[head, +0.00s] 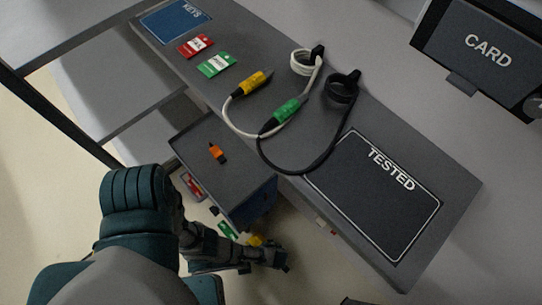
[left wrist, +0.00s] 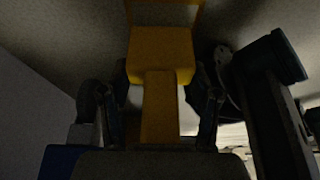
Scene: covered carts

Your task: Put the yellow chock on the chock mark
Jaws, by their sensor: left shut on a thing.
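The yellow chock (left wrist: 160,55) fills the upper middle of the left wrist view, with a narrow yellow part running down between my fingers. My left gripper (left wrist: 160,105) is shut on that narrow part. In the head view my left gripper (head: 264,254) is low, below the dark cart, and a small piece of the yellow chock (head: 255,240) shows beside it. Yellow edges around a grey gap show above the chock in the wrist view; I cannot tell whether they belong to the chock or to the chock mark. The mark is not clearly visible in the head view. My right gripper is not in view.
A dark cart (head: 232,194) with an orange part (head: 217,153) on top stands close above my left gripper. The long grey bench (head: 455,205) holds a TESTED mat (head: 375,215), cables, tags and a KEYS mat (head: 178,17). A green item (head: 228,231) shows near the gripper.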

